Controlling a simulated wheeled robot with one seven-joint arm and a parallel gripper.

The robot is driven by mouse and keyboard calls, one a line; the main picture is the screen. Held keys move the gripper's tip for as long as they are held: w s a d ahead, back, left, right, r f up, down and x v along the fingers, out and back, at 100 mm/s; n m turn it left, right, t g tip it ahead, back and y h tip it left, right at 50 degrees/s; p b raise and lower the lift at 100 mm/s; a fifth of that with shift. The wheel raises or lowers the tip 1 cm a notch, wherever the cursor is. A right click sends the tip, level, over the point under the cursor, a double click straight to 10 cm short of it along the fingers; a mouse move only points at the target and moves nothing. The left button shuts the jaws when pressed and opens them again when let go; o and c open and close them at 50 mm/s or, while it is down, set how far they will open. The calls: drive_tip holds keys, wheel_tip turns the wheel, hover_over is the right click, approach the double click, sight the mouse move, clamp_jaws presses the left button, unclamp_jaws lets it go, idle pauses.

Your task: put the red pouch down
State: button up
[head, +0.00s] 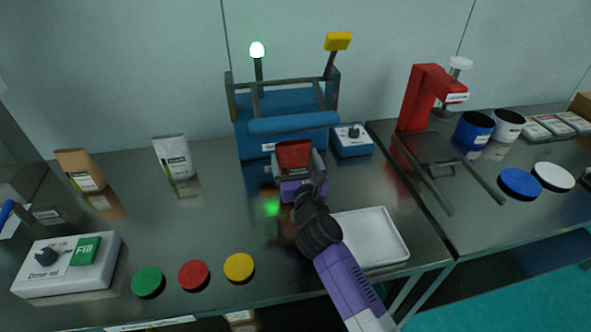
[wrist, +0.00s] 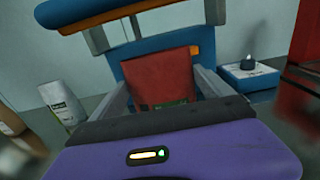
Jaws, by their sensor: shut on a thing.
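A white tray (head: 397,254) lies at the right front of the steel table. A brown pouch (head: 80,170) and a white pouch (head: 174,157) stand at the left. A blue control box (head: 352,147) sits right of the machine. The table's left middle is clear.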

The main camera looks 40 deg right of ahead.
sight(295, 168)
drive_tip(key=shift+f+b, duration=1.2)
drive_tip(key=shift+f, duration=0.25)
drive_tip(key=shift+f, duration=0.15)
drive_tip(key=o, duration=1.8)
